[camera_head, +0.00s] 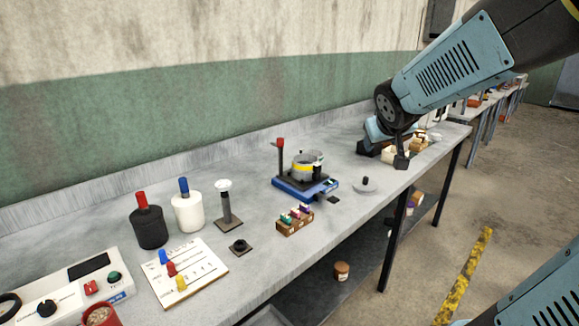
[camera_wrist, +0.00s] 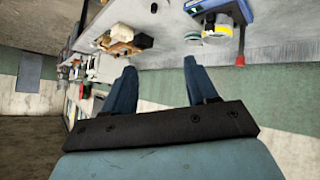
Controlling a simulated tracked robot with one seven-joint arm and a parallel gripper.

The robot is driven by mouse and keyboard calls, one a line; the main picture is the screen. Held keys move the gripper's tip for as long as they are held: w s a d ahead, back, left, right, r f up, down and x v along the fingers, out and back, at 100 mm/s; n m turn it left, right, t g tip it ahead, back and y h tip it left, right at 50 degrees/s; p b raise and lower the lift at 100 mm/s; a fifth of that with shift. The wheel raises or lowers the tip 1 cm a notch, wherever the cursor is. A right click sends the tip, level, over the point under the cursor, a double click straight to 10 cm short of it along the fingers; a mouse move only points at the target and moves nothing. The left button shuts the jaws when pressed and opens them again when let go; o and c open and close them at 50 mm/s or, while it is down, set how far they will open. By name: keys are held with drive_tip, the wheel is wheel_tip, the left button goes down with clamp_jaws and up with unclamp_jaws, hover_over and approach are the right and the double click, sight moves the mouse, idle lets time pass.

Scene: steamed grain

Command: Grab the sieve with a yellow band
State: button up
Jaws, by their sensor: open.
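The sieve with a yellow band (camera_head: 303,167) is a short, round, grey-walled piece. It sits on a blue-based stand (camera_head: 290,187) in the middle of the bench. In the wrist view, the yellow-banded sieve (camera_wrist: 223,29) shows at the upper right, beyond my fingers and apart from them. My gripper (camera_wrist: 161,72) is open, with nothing between its two blue fingers. In the head view, my arm reaches over the bench to the right of the sieve. The gripper end there is small and partly hidden by the arm.
A red-topped post (camera_head: 281,158) rises at the stand's left. Black (camera_head: 149,227) and white (camera_head: 187,212) bottles stand to the left. The wall runs behind the bench.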

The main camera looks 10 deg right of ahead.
drive_tip(key=w+d+f+n+t, duration=0.1)
drive_tip(key=w+d+f, duration=0.1)
drive_tip(key=w, duration=0.4)
drive_tip(key=n+t+y, duration=0.1)
drive_tip(key=n+y, duration=0.4)
drive_tip(key=y, duration=0.5)
approach(320, 167)
drive_tip(key=shift+x, duration=4.4)
drive_tip(key=shift+s+r, duration=0.1)
clamp_jaws()
